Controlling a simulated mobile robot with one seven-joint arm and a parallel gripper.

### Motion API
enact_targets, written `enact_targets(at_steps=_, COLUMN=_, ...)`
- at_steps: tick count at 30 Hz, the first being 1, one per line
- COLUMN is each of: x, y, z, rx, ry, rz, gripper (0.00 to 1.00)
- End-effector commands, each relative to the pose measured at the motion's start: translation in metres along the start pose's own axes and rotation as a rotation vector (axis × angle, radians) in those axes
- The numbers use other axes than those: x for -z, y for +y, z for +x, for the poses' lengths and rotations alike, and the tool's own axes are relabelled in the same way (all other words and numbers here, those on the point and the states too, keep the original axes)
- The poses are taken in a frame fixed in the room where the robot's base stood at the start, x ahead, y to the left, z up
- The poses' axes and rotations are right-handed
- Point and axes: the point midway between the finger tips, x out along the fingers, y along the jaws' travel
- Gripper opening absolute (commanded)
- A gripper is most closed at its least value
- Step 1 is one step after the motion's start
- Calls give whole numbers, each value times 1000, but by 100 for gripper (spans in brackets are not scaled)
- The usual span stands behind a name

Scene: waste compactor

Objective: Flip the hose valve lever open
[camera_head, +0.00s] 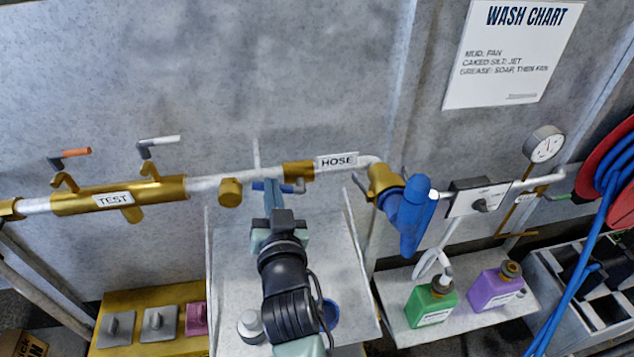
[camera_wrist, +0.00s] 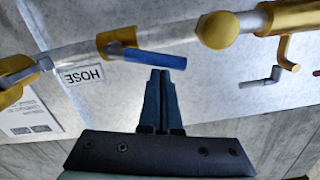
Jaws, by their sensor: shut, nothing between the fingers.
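The hose valve (camera_head: 298,170) is a gold fitting on the pale pipe, beside a HOSE label (camera_head: 337,160). In the wrist view the picture is turned over, and the gold valve body (camera_wrist: 117,42) shows with a blue lever (camera_wrist: 155,59). The lever lies roughly along the pipe. In the head view it is partly hidden behind my gripper (camera_head: 272,187). My gripper is shut and empty, and its fingertips (camera_wrist: 160,73) are close to the lever's free end. I cannot tell whether they touch it.
To the left is the gold TEST section (camera_head: 113,199) with an orange-handled lever (camera_head: 75,153) and a white-handled lever (camera_head: 165,140). To the right are a blue nozzle (camera_head: 412,215), a pressure gauge (camera_head: 545,145), and green (camera_head: 432,303) and purple (camera_head: 492,288) bottles on a shelf.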

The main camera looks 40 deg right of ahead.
Motion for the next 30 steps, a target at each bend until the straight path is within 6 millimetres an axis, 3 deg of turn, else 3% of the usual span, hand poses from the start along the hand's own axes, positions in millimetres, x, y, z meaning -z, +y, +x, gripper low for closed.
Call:
enact_targets(at_steps=1, x=-8, y=-1, z=0, rx=0, ry=-3, rz=-39, gripper=0)
enact_targets(at_steps=12, x=-20, y=-4, z=1, rx=-13, ry=-3, rz=-254, gripper=0)
enact_targets(at_steps=30, x=-22, y=-4, z=1, rx=-17, ry=-3, rz=-318, gripper=0)
